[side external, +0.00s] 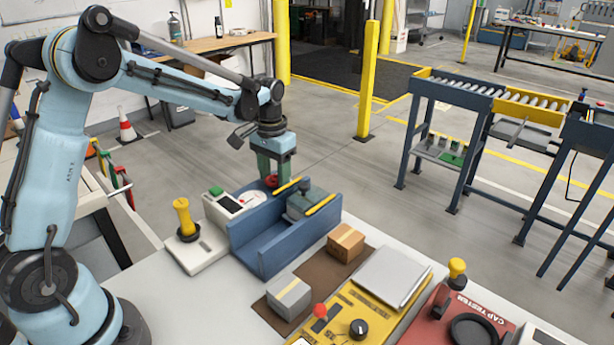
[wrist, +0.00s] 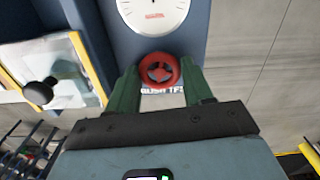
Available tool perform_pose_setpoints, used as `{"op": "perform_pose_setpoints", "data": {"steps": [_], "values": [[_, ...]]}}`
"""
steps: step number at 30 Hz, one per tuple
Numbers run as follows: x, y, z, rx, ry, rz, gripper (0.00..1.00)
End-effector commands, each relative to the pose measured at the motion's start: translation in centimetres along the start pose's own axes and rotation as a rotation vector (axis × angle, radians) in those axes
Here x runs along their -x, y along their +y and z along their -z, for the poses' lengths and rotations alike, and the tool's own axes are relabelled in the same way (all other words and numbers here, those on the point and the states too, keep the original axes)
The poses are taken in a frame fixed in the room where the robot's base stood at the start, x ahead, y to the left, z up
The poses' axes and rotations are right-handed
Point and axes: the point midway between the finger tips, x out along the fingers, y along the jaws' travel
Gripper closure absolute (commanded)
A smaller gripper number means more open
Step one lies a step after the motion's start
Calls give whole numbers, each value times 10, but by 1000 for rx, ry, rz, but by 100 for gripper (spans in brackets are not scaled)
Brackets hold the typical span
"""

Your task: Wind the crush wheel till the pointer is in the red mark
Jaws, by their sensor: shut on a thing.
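The crush wheel (wrist: 160,72) is red with a dark spoked centre. My gripper (wrist: 160,76) has its two green fingers closed on either side of the wheel, shut on it. In the side external view my gripper (side external: 271,177) points down over the crush tester, a blue channel-shaped body (side external: 262,243), with a little of the red wheel (side external: 271,182) showing between the fingers. A white dial (wrist: 155,12) is cut off by the top of the wrist view; a small red mark shows low on its face. I cannot make out the pointer.
A grey block (side external: 305,204) and yellow bars lie in the blue channel. A yellow-handled device (side external: 183,222) stands left of it. Cardboard box (side external: 345,242), grey box (side external: 289,294), yellow control panel (side external: 350,318) and red cap tester (side external: 462,320) stand in front and to the right.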

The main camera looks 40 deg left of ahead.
Motion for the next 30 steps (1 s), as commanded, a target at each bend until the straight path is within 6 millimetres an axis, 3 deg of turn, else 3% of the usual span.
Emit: {"op": "perform_pose_setpoints", "data": {"steps": [13, 14, 18, 30], "values": [[0, 0, 0, -77, 0, 0, 80], [0, 0, 0, -77, 0, 0, 45], [0, 0, 0, -76, 0, 0, 24], [7, 0, 0, -75, 0, 0, 24]]}}
